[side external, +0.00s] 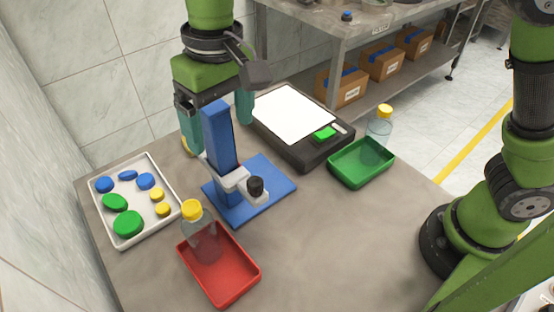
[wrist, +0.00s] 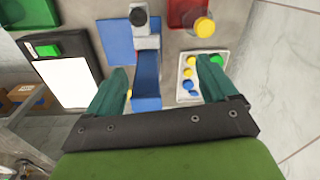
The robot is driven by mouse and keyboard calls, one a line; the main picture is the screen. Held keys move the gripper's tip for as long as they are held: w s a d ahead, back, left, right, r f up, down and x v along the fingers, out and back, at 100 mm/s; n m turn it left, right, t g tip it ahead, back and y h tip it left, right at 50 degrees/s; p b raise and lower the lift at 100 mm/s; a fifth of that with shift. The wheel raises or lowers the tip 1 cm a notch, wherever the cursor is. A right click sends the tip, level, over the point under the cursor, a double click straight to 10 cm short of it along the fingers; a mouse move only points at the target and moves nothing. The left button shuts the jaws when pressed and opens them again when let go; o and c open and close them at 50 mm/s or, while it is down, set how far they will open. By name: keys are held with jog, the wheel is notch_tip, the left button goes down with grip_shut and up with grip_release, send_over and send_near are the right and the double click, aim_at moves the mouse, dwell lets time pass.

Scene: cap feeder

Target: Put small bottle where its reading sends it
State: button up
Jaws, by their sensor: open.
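One clear bottle with a yellow cap (side external: 204,240) stands upright at the red tray (side external: 238,283). Another clear bottle with a yellow cap (side external: 380,128) stands upright at the far end of the green tray (side external: 350,178). I cannot tell which is the small one. My gripper (side external: 217,136) is open, its teal fingers on either side of the blue column (side external: 220,140) of a stand. No bottle is between the fingers. In the wrist view, the red-tray bottle (wrist: 203,27) shows from above. A scale-like black device (side external: 325,150) has a white top and a green panel; no reading is legible.
A white tray (side external: 125,238) at the left holds blue, green and yellow caps. The stand's blue base (side external: 265,185) and black knob (side external: 255,187) occupy the middle. A small yellow thing (side external: 186,146) is partly hidden behind a finger. The front right tabletop is clear.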

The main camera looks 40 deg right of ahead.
jog(key=s+d+m+t, duration=0.3)
jog(key=s+d, duration=0.2)
jog(key=d, duration=0.9)
jog(key=s+d+m+t+y, duration=0.1)
jog(key=s+d+t, duration=0.3)
jog(key=d, duration=0.9)
jog(key=shift+s+d+f+m, duration=0.4)
jog(key=shift+s+m, duration=0.25)
jog(key=shift+m, duration=0.25)
